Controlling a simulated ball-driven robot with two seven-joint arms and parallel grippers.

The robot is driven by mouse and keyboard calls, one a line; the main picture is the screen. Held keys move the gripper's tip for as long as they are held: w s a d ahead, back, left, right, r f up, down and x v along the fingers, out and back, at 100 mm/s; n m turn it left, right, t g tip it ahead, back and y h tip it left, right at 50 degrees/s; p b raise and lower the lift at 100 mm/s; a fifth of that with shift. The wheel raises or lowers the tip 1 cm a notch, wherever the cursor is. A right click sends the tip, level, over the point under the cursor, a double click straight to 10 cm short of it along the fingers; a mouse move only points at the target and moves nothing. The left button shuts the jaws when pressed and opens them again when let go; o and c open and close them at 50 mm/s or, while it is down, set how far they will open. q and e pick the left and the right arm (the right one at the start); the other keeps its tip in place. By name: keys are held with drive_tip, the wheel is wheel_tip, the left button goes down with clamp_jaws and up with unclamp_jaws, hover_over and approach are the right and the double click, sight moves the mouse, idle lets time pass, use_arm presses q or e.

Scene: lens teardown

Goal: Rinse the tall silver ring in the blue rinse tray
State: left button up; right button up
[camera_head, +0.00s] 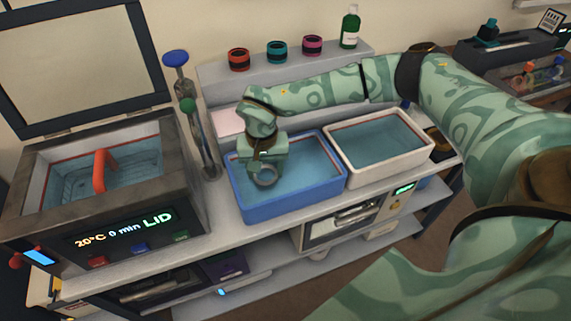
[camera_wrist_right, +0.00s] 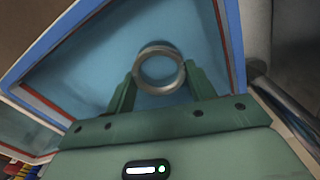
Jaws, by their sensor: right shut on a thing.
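The silver ring (camera_head: 265,177) is between the fingers of my right gripper (camera_head: 264,170), over the left part of the blue rinse tray (camera_head: 290,207). In the right wrist view the ring (camera_wrist_right: 160,87) sits between the two green fingertips (camera_wrist_right: 160,84), which are shut on it. Its round opening faces that camera, and the blue tray floor shows behind it. The blue tray (camera_wrist_right: 75,38) fills most of the wrist view. I cannot tell whether the ring touches the water. My left gripper is not in view.
A white tray (camera_head: 427,153) of water stands right of the blue tray. An ultrasonic-style bath (camera_head: 190,195) with a raised lid and an orange handle (camera_head: 100,170) stands left. Tall tools (camera_head: 188,105) stand between. Coloured rings (camera_head: 238,60) and a green bottle (camera_head: 350,27) line the back shelf.

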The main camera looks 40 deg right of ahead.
wheel_tip(320, 180, up, 9)
drive_tip(key=p, duration=0.6)
drive_tip(key=shift+f, duration=0.2)
idle(1.0)
